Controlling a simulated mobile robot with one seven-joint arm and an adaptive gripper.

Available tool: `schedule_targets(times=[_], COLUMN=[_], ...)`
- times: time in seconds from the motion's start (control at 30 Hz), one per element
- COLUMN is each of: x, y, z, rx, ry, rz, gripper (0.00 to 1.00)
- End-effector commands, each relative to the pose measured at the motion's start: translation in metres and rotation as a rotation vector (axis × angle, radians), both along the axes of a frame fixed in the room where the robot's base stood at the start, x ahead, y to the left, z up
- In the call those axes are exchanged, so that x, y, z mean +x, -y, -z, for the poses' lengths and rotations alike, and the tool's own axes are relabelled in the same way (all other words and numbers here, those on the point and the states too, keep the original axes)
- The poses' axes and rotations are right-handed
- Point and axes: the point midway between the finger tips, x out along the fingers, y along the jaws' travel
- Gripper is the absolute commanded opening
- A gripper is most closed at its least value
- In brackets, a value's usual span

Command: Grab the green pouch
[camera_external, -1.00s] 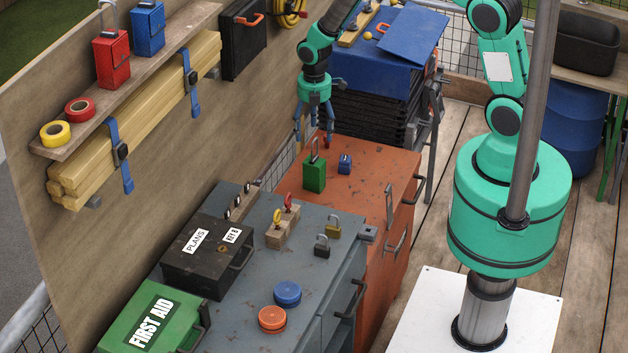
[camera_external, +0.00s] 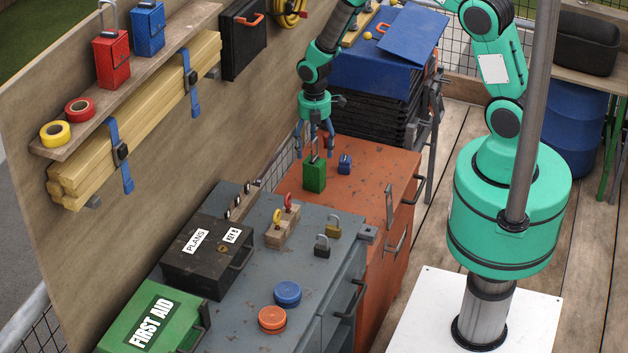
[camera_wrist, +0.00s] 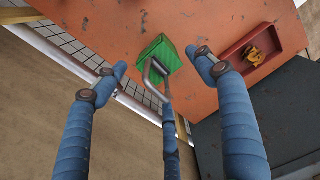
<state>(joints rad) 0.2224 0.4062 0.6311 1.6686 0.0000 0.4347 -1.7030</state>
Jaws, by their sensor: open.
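The green pouch (camera_external: 314,177), a small boxy thing with a grey metal loop on top, stands on the orange cabinet (camera_external: 370,160). It also shows in the wrist view (camera_wrist: 160,54), between and beyond my fingertips, with the loop reaching up toward me. My gripper (camera_external: 315,150) is directly above the pouch, pointing down, its blue fingers spread around the loop's height. In the wrist view my gripper (camera_wrist: 160,68) is open, with fingers left and right and a third in the lower middle. The third finger partly overlaps the loop; I cannot tell whether they touch.
The grey cabinet (camera_external: 255,300) in front carries padlocks, a black box (camera_external: 208,260) and round tins. A wooden board wall (camera_external: 225,130) rises at left. A red tray (camera_wrist: 276,38) shows in the wrist view.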

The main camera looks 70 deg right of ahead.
Motion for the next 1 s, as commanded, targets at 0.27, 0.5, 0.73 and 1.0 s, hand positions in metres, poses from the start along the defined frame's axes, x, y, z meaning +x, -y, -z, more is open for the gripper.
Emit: schedule_targets(times=[0.27,0.5,0.73,1.0], x=[-0.001,0.0,-0.001,0.0], y=[0.0,0.0,0.0,0.001], z=[0.035,0.039,0.04,0.063], rx=[0.0,0.0,0.0,0.0], ry=[-0.001,-0.001,-0.001,-0.002], rz=[0.0,0.0,0.0,0.0], gripper=[0.7,0.7,0.7,0.7])
